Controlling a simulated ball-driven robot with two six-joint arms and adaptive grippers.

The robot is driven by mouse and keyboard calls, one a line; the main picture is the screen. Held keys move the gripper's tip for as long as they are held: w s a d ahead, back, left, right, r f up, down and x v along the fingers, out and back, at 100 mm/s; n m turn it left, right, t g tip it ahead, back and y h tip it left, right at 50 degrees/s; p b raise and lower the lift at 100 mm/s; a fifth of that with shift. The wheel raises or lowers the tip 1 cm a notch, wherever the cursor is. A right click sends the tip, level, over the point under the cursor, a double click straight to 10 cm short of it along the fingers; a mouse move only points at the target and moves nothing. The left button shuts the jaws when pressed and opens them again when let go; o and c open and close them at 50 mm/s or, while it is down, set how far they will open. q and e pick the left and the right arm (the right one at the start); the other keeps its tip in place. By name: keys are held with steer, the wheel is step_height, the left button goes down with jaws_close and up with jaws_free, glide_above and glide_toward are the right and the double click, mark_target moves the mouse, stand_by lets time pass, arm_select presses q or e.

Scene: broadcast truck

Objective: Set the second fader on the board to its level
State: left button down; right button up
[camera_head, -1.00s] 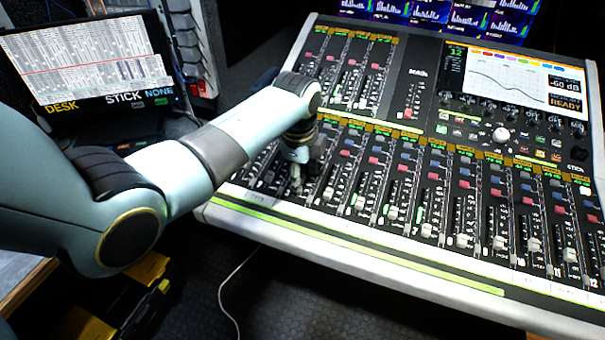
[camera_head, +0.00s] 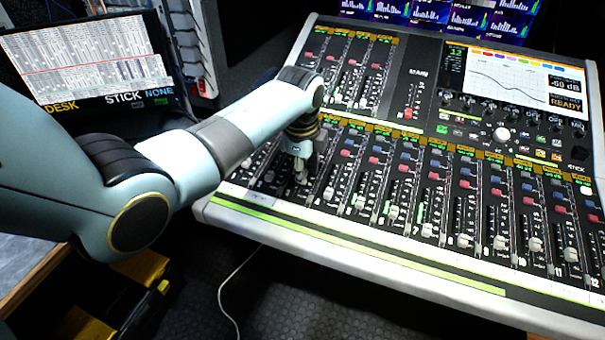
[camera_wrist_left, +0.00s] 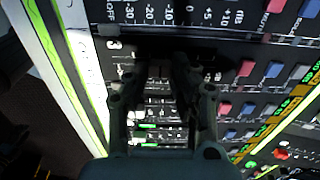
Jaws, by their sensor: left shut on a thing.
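The mixing board (camera_head: 350,243) fills the right of the head view, with a lower bank of faders along its front. My left gripper (camera_head: 301,172) points down at the left part of this bank. In the left wrist view my left gripper (camera_wrist_left: 172,62) is shut on a fader cap, which its fingers mostly hide. A strip marked 3 and a dB scale show beside the fingers. I cannot tell the cap's exact level. The board screen (camera_head: 515,78) reads -60 dB and READY. My right gripper is in neither view.
A laptop-like screen (camera_head: 85,60) with DESK and STICK NONE stands at the left. Other fader caps (camera_head: 393,212) stand close by on the right. A yellow-and-black case (camera_head: 140,275) and a white cable (camera_head: 222,290) lie below the board's front edge.

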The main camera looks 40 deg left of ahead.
arm_select(q)
steer(key=shift+w+a+r, duration=0.1)
steer(key=shift+w+a, duration=0.05)
steer(key=shift+w, duration=0.45)
steer(key=shift+w+a, duration=0.1)
steer(key=shift+w, duration=0.5)
steer(key=shift+s, duration=0.1)
steer(key=c, duration=1.1)
jaws_free()
steer(key=shift+r, duration=0.15)
steer(key=r, duration=0.4)
steer(key=s+r, duration=0.1)
steer(key=r, duration=0.6)
steer(key=shift+s+d+r, duration=0.2)
steer(key=shift+s+r, duration=0.1)
steer(key=shift+r, duration=0.05)
